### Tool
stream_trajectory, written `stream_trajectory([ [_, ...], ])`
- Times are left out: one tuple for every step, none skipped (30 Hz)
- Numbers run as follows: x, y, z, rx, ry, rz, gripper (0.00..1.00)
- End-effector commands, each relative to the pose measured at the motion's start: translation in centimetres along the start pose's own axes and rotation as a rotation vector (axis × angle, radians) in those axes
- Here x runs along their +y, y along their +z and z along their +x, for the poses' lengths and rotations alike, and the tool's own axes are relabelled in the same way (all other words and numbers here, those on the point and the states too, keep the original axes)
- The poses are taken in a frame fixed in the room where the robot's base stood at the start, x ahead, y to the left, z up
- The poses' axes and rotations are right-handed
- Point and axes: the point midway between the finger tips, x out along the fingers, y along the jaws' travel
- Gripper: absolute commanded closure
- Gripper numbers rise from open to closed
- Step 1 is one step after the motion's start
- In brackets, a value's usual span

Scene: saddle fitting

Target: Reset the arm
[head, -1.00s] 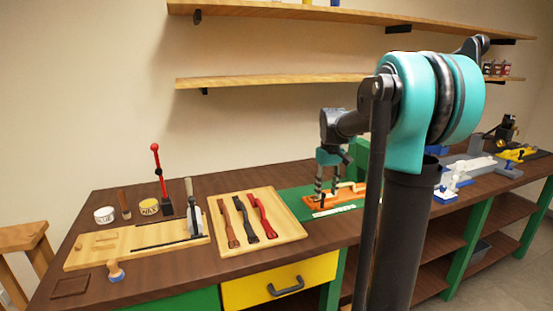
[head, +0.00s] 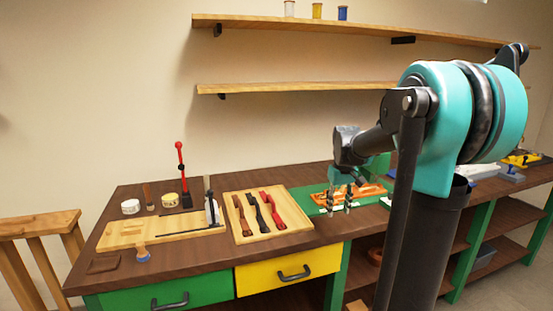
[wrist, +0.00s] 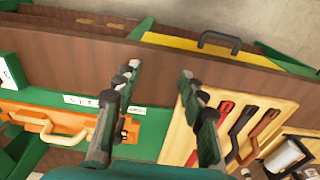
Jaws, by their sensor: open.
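My gripper (head: 341,198) is above the workbench, over the front part of the green mat (head: 305,201), to the right of the wooden tray. In the wrist view the two fingers (wrist: 155,120) stand wide apart with nothing between them. The orange fixture (head: 362,193) with a pale handle lies on the green mat, partly behind my gripper. It also shows at the left of the wrist view (wrist: 60,125), with a white label strip (wrist: 95,102) beside it.
A wooden tray (head: 237,232) holds brown, black and red tools. Left of it are a wooden board (head: 125,238), an upright red-handled lever (head: 181,165) and small tins (head: 131,206). A yellow drawer (head: 260,278) is below. Shelves (head: 300,88) hang on the wall behind.

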Motion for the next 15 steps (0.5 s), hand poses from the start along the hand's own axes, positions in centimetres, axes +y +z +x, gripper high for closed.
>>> stream_trajectory([
  [-0.3, 0.6, 0.4, 0.007, 0.002, 0.007, 0.59],
  [-0.5, 1.1, 0.6, 0.014, 0.004, 0.013, 0.59],
  [-0.7, 1.5, 0.9, 0.023, 0.007, 0.019, 0.59],
  [-0.8, 2.0, 1.3, 0.030, 0.009, 0.025, 0.59],
  [-1.1, 2.5, 1.6, 0.037, 0.010, 0.032, 0.59],
  [-1.3, 3.1, 2.0, 0.048, 0.013, 0.042, 0.59],
  [-1.5, 3.7, 2.3, 0.057, 0.015, 0.048, 0.59],
  [-1.8, 4.3, 2.7, 0.065, 0.017, 0.056, 0.59],
  [-2.1, 5.1, 3.2, 0.078, 0.020, 0.068, 0.59],
  [-2.4, 5.8, 3.7, 0.089, 0.022, 0.076, 0.59],
  [-2.7, 6.5, 4.2, 0.100, 0.024, 0.086, 0.59],
  [-3.1, 7.6, 4.9, 0.117, 0.028, 0.101, 0.59],
  [-3.5, 8.6, 5.5, 0.131, 0.030, 0.112, 0.59],
  [-3.9, 9.7, 6.2, 0.146, 0.032, 0.126, 0.59],
  [-4.5, 11.2, 7.2, 0.169, 0.035, 0.145, 0.59],
])
